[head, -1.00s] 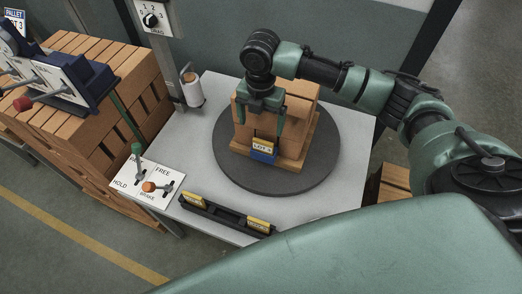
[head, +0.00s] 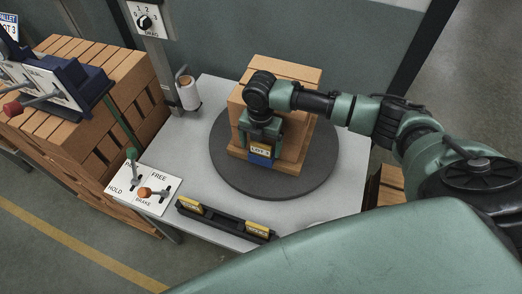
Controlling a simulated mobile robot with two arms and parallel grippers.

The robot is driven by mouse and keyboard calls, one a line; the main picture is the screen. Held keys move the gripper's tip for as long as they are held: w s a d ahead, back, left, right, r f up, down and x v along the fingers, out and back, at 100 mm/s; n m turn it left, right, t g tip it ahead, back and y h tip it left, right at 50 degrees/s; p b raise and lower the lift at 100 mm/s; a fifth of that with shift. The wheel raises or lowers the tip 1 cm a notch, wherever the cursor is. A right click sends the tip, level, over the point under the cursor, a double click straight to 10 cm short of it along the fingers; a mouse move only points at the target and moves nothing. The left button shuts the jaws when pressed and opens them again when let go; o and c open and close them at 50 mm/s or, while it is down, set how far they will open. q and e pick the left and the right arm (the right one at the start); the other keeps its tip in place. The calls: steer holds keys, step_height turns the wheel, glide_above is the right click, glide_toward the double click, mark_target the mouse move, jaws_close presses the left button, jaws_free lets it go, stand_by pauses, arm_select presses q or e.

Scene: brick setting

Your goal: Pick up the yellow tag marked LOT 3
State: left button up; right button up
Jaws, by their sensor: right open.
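A yellow tag (head: 261,149) with LOT lettering stands in a blue holder (head: 260,161) on the front of a small brick stack (head: 291,95). Its number is too small to read for certain. My right gripper (head: 261,142) is open, pointing down, with its fingers at the tag's two sides. I cannot tell whether they touch it. Two more yellow tags, one at the left (head: 191,206) and one at the right (head: 257,229), sit in a black rack; their lettering is unreadable. My left gripper is not in view.
The stack rests on a dark round turntable (head: 225,172) on a grey table (head: 300,207). A HOLD/FREE lever plate (head: 153,207) is at the table's left corner, with a white spool (head: 190,94) behind. A large brick pallet (head: 125,125) and lever console (head: 68,85) stand left.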

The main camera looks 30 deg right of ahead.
steer(key=shift+f, duration=0.15)
steer(key=shift+c, duration=0.3)
steer(key=c, duration=1.4)
